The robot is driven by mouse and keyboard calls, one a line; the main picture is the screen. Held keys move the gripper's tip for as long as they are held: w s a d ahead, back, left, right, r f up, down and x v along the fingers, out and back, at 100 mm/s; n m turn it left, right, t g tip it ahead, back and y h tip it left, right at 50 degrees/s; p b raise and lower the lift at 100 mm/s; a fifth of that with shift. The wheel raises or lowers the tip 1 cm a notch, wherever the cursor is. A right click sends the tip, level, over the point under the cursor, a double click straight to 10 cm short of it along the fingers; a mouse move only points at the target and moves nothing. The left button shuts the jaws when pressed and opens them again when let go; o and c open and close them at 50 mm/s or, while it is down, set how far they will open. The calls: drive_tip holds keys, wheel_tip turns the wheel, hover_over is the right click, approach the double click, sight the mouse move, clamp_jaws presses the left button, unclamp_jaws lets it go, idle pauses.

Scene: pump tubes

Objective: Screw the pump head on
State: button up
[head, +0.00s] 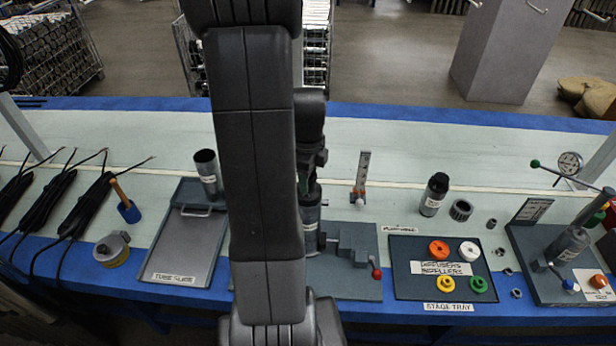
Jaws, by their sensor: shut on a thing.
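My gripper (313,168) points down just right of my arm, over the vise fixture (350,290). It is shut on a dark piece at the top of an upright grey tube, which I take to be the pump head; the arm and fingers hide most of it. The labelled grey tube (311,218) stands in the fixture beside its stepped grey block. The held piece and tube look in line, but I cannot tell whether the threads are engaged. Part of the fixture's left side is hidden behind my arm.
A tube slide tray (185,255) with an open dark tube (207,172) is at left. A black-capped cylinder (435,195) and a ribbed ring (461,210) stand right. The stage tray (408,285) holds coloured stages. A gauge stand (560,262) is far right.

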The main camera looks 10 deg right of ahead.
drive_tip(key=shift+m, duration=0.4)
drive_tip(key=shift+m, duration=1.7)
drive_tip(key=o, duration=0.8)
drive_tip(key=shift+o, duration=0.2)
